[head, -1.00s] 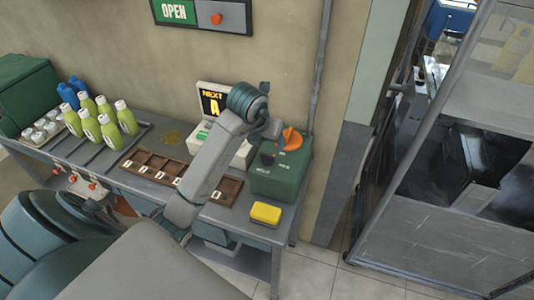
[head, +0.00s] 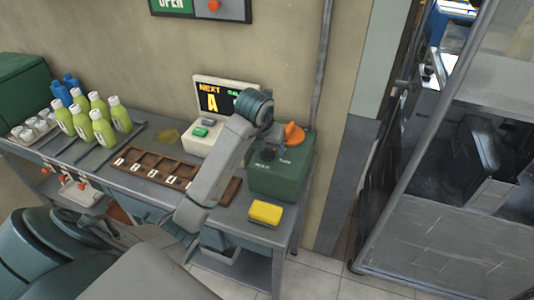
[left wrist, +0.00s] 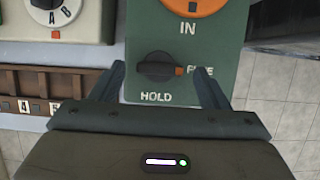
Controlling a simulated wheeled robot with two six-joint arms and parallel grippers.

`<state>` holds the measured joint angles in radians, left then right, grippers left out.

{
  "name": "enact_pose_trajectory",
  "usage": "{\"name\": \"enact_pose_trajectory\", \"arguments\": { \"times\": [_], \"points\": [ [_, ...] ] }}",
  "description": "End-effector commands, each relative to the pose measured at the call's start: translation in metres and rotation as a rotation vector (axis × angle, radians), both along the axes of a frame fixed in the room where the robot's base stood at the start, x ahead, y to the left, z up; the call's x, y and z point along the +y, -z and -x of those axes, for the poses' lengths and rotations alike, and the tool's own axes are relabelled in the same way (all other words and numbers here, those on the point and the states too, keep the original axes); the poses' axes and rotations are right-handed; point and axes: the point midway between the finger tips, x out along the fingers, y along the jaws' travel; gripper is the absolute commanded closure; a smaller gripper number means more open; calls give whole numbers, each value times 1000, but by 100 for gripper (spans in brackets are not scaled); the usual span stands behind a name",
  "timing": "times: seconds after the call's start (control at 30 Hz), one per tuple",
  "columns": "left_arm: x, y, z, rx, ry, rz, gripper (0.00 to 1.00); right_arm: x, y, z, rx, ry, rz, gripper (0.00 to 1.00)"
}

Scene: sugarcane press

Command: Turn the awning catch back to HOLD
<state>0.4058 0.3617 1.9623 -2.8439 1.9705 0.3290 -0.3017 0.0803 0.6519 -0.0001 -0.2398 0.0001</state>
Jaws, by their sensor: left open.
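The awning catch is a dark knob (left wrist: 160,68) on the front of a green box (head: 278,182). Its orange-marked end points right, toward the FREE label, which a finger partly covers. The HOLD label (left wrist: 156,97) is below the knob. In the left wrist view my left gripper (left wrist: 159,78) is open, with one finger on each side of the knob and gaps between; contact is not visible. In the head view my left arm hides part of the box, and the gripper's fingers are hard to make out. My right gripper is not in view.
An orange dial (head: 294,134) is on the green box above the catch. A display unit (head: 207,140), a wooden tray (head: 138,167) and several green bottles (head: 104,132) are to the left. A yellow block (head: 265,212) lies in front of the box.

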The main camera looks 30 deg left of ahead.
Motion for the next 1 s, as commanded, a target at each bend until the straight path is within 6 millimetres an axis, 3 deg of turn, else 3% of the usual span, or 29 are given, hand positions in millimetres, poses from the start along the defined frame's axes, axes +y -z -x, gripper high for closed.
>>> {"name": "enact_pose_trajectory", "arguments": {
  "times": [0.47, 0.7, 1.0],
  "points": [
    [2, 12, -6, -1, 1, -2, 31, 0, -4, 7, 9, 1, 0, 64],
    [2, 12, -5, -1, 0, -1, 76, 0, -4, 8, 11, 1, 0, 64],
    [2, 13, -5, -1, 32, -1, 76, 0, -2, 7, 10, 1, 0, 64]
  ]
}}
